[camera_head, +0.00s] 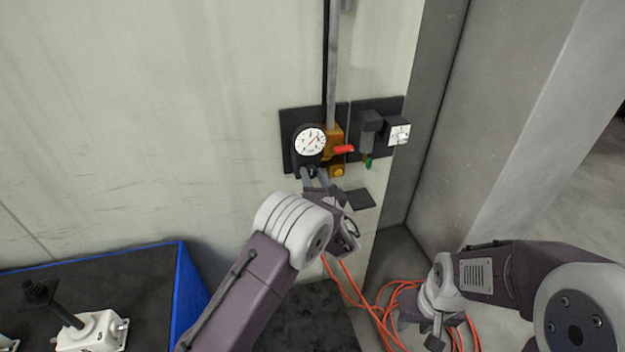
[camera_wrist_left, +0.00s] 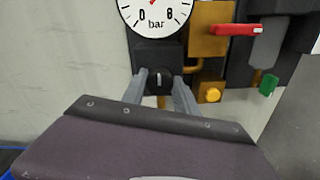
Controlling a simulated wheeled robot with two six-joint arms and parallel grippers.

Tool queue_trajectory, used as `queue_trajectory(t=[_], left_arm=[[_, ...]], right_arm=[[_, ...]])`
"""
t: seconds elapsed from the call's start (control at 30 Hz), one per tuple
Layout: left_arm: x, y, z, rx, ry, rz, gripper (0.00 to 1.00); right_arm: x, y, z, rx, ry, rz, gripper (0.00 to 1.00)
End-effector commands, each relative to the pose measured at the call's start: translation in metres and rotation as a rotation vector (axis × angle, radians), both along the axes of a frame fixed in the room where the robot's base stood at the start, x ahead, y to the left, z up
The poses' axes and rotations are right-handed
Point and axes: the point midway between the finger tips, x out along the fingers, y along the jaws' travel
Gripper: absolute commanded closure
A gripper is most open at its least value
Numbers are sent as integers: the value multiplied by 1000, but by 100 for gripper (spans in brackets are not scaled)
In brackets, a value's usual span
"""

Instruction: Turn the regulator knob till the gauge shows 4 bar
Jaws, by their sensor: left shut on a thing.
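The round white pressure gauge (camera_head: 310,140) with a red needle is on a dark plate on the wall. In the left wrist view its lower dial (camera_wrist_left: 155,12) shows 0, 8 and "bar"; the needle's reading cannot be made out exactly. The black regulator knob (camera_wrist_left: 158,84), with a pale mark, is just below the gauge. My left gripper (camera_head: 315,175) is shut on the knob, with one finger on each side of it. My right gripper (camera_head: 436,325) hangs low at the right, near the orange hose, away from the panel; its fingers are not clear.
A red lever (camera_head: 343,149) on a yellow block, a yellow button (camera_head: 337,171) and a green part (camera_head: 368,162) are close right of the knob. Orange hose (camera_head: 378,310) lies on the floor. A white screw jack (camera_head: 92,332) stands on a dark, blue-edged surface at lower left.

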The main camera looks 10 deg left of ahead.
Motion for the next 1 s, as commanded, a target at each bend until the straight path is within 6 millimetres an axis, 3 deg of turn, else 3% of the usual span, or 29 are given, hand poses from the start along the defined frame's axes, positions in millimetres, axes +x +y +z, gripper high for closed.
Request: queue_trajectory(t=[0.6, 1.0], left_arm=[[1, -2, 0, 506, 207, 0, 100], [1, -3, -1, 683, 280, 0, 100]], right_arm=[[0, 0, -9, 0, 0, 0, 66], [0, 0, -8, 0, 0, 0, 66]])
